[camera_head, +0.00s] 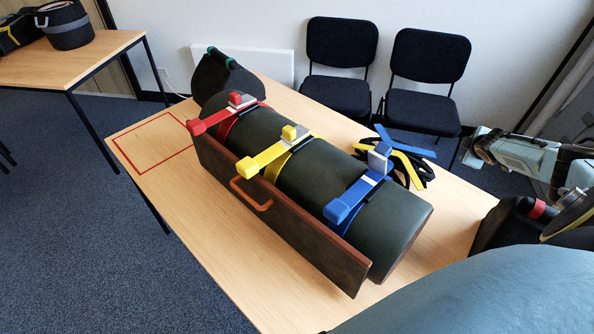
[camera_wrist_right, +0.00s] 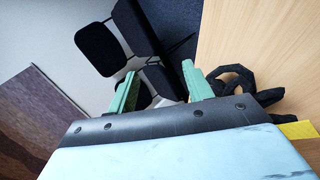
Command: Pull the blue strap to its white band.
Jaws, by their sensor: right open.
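The blue strap (camera_head: 352,196) goes over the right part of a dark green roll (camera_head: 400,225) on the table. Its thick blue end tab (camera_head: 337,211) hangs toward the front board. A white band (camera_head: 372,178) shows on the strap just below the blue and grey buckle (camera_head: 380,156). My right gripper (camera_head: 468,151) is at the right, beyond the roll and apart from the strap. In the right wrist view its two green fingers (camera_wrist_right: 160,82) are spread with nothing between them. The strap is not seen in that view. My left gripper is not in view.
A yellow strap (camera_head: 265,160) and a red strap (camera_head: 212,119) also cross the roll. A brown board (camera_head: 265,215) with an orange handle (camera_head: 250,193) stands along its front. Loose webbing (camera_head: 410,165) lies behind the roll. Two chairs (camera_head: 425,80) stand beyond the table (camera_head: 200,215).

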